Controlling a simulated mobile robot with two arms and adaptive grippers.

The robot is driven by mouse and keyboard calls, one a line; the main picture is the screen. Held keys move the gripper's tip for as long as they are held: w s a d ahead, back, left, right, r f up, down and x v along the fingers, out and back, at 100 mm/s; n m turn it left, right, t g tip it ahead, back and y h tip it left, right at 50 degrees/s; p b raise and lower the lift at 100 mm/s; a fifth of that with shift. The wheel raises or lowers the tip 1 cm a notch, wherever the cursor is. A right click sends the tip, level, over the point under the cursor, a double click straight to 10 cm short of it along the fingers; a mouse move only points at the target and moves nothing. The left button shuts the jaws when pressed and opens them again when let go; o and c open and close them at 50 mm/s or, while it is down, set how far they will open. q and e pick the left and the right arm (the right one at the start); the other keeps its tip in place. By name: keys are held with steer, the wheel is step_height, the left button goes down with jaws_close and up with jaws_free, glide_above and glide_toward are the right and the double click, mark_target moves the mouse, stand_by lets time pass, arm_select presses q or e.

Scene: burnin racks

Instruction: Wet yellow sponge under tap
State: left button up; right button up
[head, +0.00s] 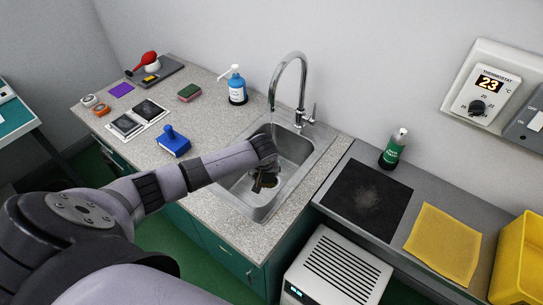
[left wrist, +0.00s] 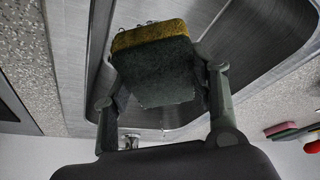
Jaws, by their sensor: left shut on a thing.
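My left gripper (head: 264,180) reaches down into the steel sink (head: 297,148). In the left wrist view its two fingers (left wrist: 163,88) are shut on the yellow sponge (left wrist: 153,36), which has a dark green scouring side. The sponge is held inside the basin, between the fingers; in the head view it is small and mostly hidden by the gripper. The curved tap (head: 290,60) stands behind the sink, its spout above the basin. I cannot tell clearly whether water runs. My right gripper is not in view.
A green bottle (head: 393,150), black mat (head: 366,200) and yellow cloth (head: 444,243) are at right.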

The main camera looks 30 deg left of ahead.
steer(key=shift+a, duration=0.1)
